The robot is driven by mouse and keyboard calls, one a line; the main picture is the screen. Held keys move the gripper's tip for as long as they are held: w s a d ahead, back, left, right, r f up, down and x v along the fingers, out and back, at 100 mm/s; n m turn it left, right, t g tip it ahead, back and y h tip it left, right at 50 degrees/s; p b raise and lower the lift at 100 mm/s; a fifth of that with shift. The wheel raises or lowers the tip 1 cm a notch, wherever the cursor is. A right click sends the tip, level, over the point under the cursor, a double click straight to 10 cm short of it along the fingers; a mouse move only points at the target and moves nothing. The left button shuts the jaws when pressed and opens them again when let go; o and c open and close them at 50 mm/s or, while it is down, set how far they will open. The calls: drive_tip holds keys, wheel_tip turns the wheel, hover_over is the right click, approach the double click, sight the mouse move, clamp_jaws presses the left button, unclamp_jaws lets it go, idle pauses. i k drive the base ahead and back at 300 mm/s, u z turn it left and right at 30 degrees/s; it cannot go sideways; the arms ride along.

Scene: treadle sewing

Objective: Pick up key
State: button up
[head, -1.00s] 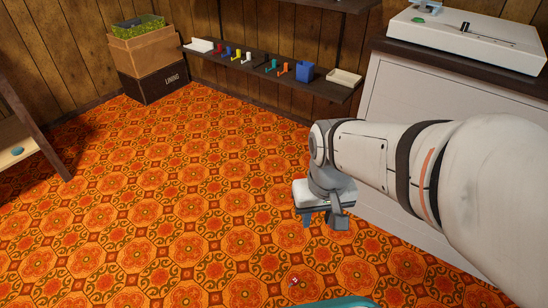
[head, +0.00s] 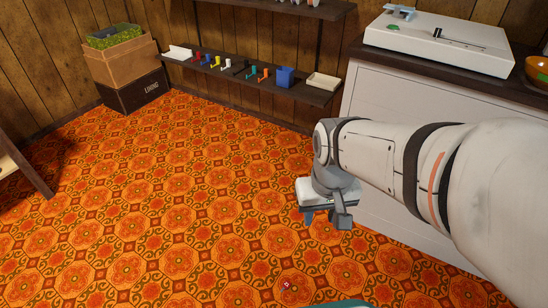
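I cannot make out a key for certain in the head view. A tiny red and white thing (head: 287,285) shows on the floor near the bottom; it is too small to identify. My gripper (head: 326,219) hangs over the patterned floor, pointing down, with its fingers apart and nothing visible between them. My arm comes in from the right and hides part of the cabinet front.
A low dark wall shelf (head: 314,95) holds several small coloured pieces, a blue box (head: 286,78) and a cream tray (head: 323,81). A white cabinet (head: 375,100) stands right, bearing a white machine (head: 440,42). Stacked boxes (head: 128,70) stand back left. The orange floor is mostly clear.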

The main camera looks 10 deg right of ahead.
sight(287, 284)
drive_tip(key=z, duration=1.1)
drive_tip(key=k, duration=1.35)
drive_tip(key=u, duration=0.9)
drive_tip(key=i, duration=1)
